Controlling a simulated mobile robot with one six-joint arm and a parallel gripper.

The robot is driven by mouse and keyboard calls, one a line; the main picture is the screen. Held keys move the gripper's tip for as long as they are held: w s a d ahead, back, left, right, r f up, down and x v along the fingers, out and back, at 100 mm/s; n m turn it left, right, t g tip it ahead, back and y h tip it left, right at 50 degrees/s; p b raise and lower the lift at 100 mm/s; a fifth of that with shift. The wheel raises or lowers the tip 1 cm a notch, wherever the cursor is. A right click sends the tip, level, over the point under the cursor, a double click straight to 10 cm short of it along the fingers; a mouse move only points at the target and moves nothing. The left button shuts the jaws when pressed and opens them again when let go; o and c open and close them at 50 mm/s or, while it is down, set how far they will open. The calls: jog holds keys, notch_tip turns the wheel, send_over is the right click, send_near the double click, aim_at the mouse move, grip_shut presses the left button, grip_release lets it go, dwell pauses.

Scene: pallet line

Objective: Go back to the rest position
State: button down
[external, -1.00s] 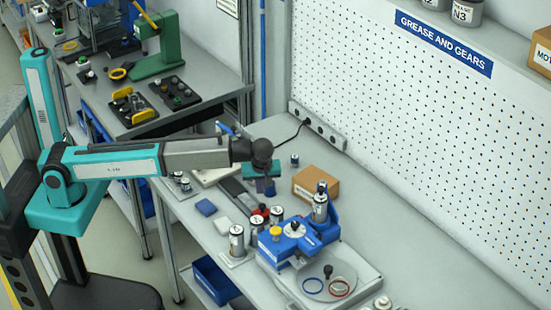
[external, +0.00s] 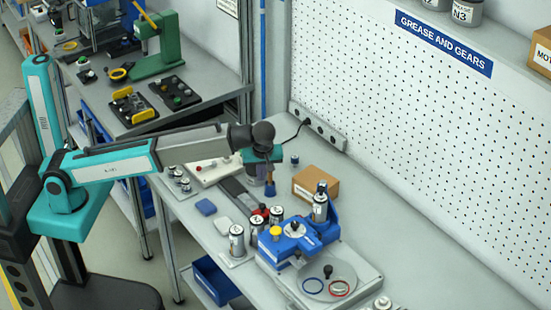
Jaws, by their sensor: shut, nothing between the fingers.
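My gripper (external: 269,189) hangs below the dark wrist of my teal and grey arm. It points down above the back part of the workbench, left of the cardboard box, and is shut with nothing in it. The fingertips look small in this view. My arm reaches from the left across the bench's left end.
The workbench (external: 215,245) holds a cardboard box (external: 316,185), a blue fixture (external: 290,243), several metal canisters (external: 237,240), a blue block (external: 205,207) and a white control box (external: 212,172). A perforated wall (external: 420,130) stands behind. Another bench with a green press (external: 158,45) is at the upper left.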

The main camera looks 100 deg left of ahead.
dwell(0.3)
